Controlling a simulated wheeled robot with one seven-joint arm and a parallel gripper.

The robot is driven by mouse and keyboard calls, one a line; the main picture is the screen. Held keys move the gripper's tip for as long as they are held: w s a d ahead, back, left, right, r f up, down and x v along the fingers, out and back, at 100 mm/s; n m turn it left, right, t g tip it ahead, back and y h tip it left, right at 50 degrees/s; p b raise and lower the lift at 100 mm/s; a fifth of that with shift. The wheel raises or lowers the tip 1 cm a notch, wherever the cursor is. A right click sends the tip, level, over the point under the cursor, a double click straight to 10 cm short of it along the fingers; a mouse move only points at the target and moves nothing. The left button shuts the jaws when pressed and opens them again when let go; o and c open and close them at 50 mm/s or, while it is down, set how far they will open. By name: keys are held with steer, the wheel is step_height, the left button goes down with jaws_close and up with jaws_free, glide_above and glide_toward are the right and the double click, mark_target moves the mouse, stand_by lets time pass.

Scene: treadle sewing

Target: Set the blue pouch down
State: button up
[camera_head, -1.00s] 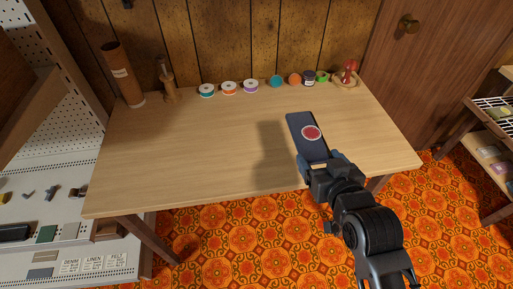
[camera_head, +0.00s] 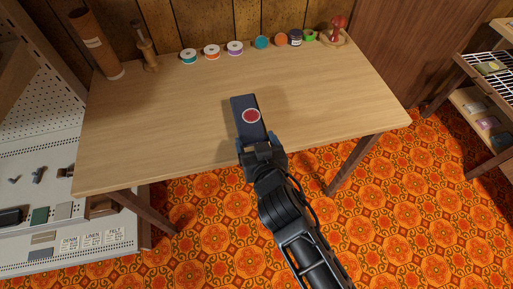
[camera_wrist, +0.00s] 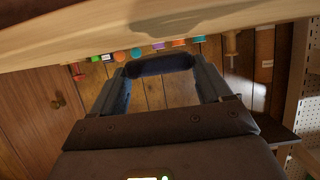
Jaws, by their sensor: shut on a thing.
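The blue pouch (camera_head: 249,128) is dark navy, flat and oblong, with a red round patch edged in white. It lies over the front middle part of the wooden table (camera_head: 160,120) in the head view. My gripper (camera_head: 258,143) is shut on its near end, and the far end points toward the back wall. In the wrist view the pouch (camera_wrist: 160,64) shows as a dark bar between the two fingers. I cannot tell whether its underside touches the tabletop or hangs just above it.
Several thread spools (camera_head: 235,48) and small jars line the table's back edge. A red-topped item (camera_head: 338,25) stands at the back right, and a brown tube (camera_head: 95,43) at the back left. The tabletop around the pouch is clear. A white pegboard shelf (camera_head: 28,150) stands left.

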steer(key=shift+f, duration=1.55)
steer(key=shift+f, duration=0.15)
steer(key=o, duration=1)
steer(key=b+v, duration=0.1)
steer(key=v, duration=1.1)
